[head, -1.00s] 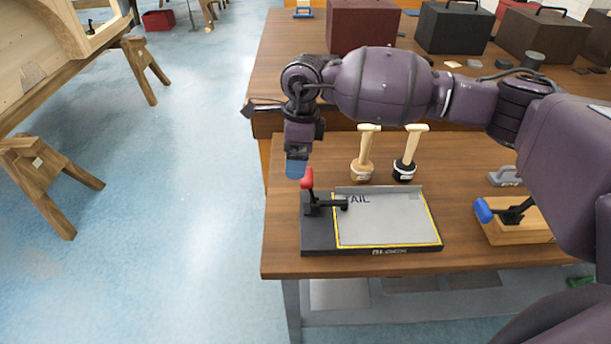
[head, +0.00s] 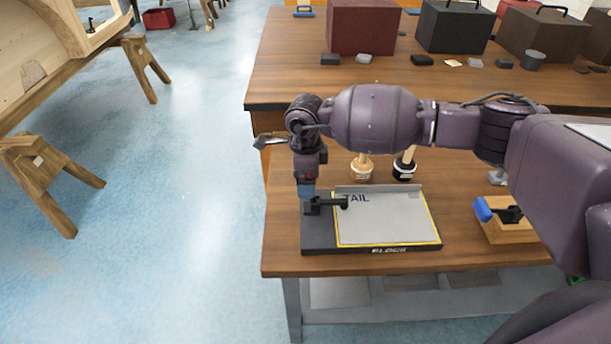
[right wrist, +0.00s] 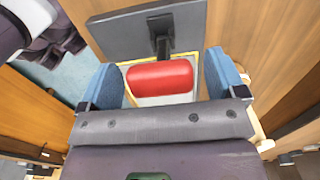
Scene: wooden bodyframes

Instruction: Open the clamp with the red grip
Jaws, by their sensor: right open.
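The black clamp (head: 326,204) sits at the left end of the dark block (head: 375,250), its arm reaching over a grey plate (head: 390,222) marked "TAIL". Its red grip (right wrist: 160,77) lies between the two blue fingers of my right gripper (right wrist: 163,80) in the right wrist view. The fingers are apart, one at each side of the grip, with a gap visible at least on the right. In the head view my right gripper (head: 306,191) is right above the clamp and hides the red grip. My left gripper is not in view.
Two wooden-handled tools (head: 404,166) stand behind the block. A blue-gripped clamp (head: 483,209) on a wooden block (head: 512,231) is at the right. Dark boxes (head: 455,28) stand on the rear table. The bench (head: 284,255) ends just left of the block.

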